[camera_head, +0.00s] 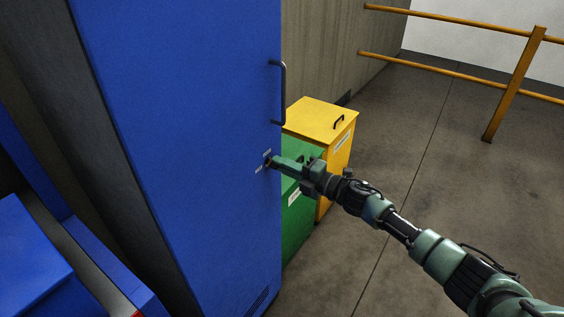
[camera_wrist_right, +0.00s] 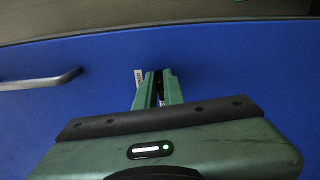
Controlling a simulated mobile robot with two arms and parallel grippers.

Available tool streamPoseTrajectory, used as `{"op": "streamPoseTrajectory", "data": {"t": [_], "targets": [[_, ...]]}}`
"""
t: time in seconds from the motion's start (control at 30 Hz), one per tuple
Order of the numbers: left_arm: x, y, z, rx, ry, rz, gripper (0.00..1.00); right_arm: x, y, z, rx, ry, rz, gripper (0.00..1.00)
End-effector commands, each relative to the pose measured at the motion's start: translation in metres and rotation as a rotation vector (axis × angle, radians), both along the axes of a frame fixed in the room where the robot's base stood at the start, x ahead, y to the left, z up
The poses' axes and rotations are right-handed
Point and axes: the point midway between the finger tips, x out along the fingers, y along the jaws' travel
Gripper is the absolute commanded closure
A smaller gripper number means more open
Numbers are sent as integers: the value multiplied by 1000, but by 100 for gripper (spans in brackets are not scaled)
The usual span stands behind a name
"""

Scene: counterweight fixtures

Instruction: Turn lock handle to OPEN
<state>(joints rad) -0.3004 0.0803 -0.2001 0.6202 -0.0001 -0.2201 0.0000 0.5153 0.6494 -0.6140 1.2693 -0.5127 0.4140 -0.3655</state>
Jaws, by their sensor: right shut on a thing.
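The blue cabinet door (camera_head: 190,120) carries a small lock handle (camera_head: 267,163) near its right edge, with small pale labels beside it. My right gripper (camera_head: 273,162) reaches in from the right and is shut on the lock handle. In the right wrist view the two green fingers (camera_wrist_right: 159,76) meet the blue door, with a dark bit of the handle showing between them. The fingers hide most of the handle, so its exact angle cannot be told. One pale label (camera_wrist_right: 138,77) shows just left of the fingertips. My left gripper is not in view.
A dark pull handle (camera_head: 281,92) stands out from the door above the lock. A green box (camera_head: 296,222) and a yellow box (camera_head: 318,117) stand behind my right gripper. An orange railing (camera_head: 505,85) is at the back right. The grey floor at right is open.

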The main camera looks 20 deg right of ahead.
Motion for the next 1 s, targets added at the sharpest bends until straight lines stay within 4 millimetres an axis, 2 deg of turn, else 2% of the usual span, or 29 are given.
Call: {"op": "streamPoseTrajectory", "data": {"t": [0.3, 0.77, 0.8, 0.87, 1.0], "targets": [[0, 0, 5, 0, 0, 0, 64, 1, -1, 0, 73, 56, -3, 100], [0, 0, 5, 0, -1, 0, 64, 1, -1, -1, 82, 64, -3, 100], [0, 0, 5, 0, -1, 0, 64, 1, -1, -1, 82, 64, -3, 85], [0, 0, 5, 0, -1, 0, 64, 1, -1, -1, 81, 63, -3, 69], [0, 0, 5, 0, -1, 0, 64, 0, -1, -1, 81, 63, -2, 69]]}}
